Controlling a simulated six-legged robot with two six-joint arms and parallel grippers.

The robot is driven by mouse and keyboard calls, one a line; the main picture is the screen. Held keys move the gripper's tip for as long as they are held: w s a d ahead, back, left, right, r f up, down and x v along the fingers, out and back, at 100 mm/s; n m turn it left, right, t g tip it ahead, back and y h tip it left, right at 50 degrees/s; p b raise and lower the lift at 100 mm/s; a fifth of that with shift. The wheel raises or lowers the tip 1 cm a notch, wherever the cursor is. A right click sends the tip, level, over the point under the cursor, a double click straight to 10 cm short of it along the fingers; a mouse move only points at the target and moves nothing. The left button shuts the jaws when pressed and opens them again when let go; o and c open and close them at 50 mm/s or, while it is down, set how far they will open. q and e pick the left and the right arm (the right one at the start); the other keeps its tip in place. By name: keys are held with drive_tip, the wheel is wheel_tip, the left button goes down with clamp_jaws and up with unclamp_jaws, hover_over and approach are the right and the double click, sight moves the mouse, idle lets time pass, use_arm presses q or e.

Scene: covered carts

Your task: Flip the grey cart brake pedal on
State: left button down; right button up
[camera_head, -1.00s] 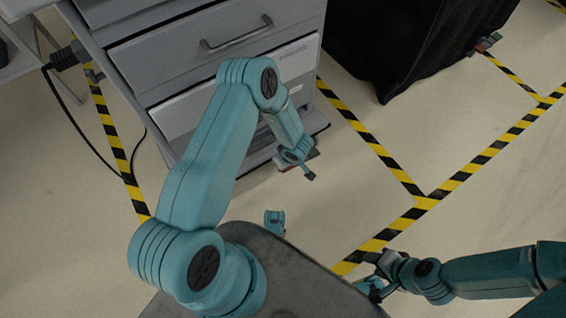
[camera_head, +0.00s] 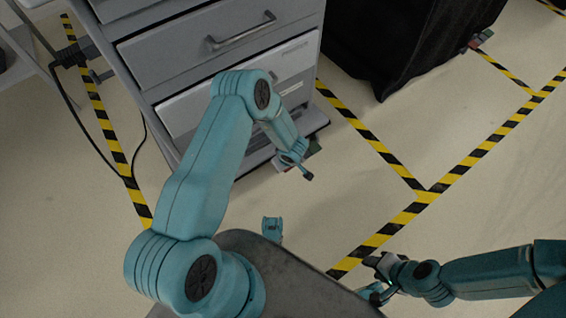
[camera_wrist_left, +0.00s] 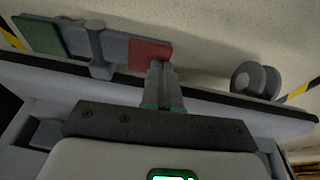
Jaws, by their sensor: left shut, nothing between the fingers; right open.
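The grey cart (camera_head: 222,52) with drawers stands at upper middle in the head view. Its brake pedal (camera_head: 313,149) shows in part at the cart's lower corner, mostly behind my left gripper (camera_head: 303,172). In the left wrist view the pedal has a green half (camera_wrist_left: 40,36) at left and a red half (camera_wrist_left: 150,52) at right, on a grey bracket. My left gripper (camera_wrist_left: 162,72) is shut and empty, its tips at the red half; I cannot tell whether they touch it. My right gripper (camera_head: 374,278) is open and empty, low over the floor.
A caster wheel (camera_wrist_left: 256,79) is right of the pedal in the left wrist view. A black covered cart (camera_head: 405,45) with its own pedal (camera_head: 480,39) stands at the back right. A cable (camera_head: 72,105) runs down at left. Taped floor at right is clear.

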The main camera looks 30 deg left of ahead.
use_arm(q)
drive_tip(key=shift+s+a+f, duration=0.15)
drive_tip(key=shift+s+f, duration=0.1)
drive_tip(key=shift+f, duration=0.6)
use_arm(e)
drive_tip(key=shift+s+f, duration=0.1)
drive_tip(key=shift+f, duration=0.1)
use_arm(q)
drive_tip(key=shift+s+f, duration=0.1)
drive_tip(key=s+r+p, duration=0.5)
drive_tip(key=r+p, duration=0.2)
drive_tip(key=r, duration=0.6)
drive_tip(key=shift+d, duration=0.45)
use_arm(e)
wheel_tip(320, 180, up, 7)
drive_tip(key=s, duration=0.1)
drive_tip(key=shift+a+n, duration=0.3)
drive_tip(key=shift+s, duration=0.1)
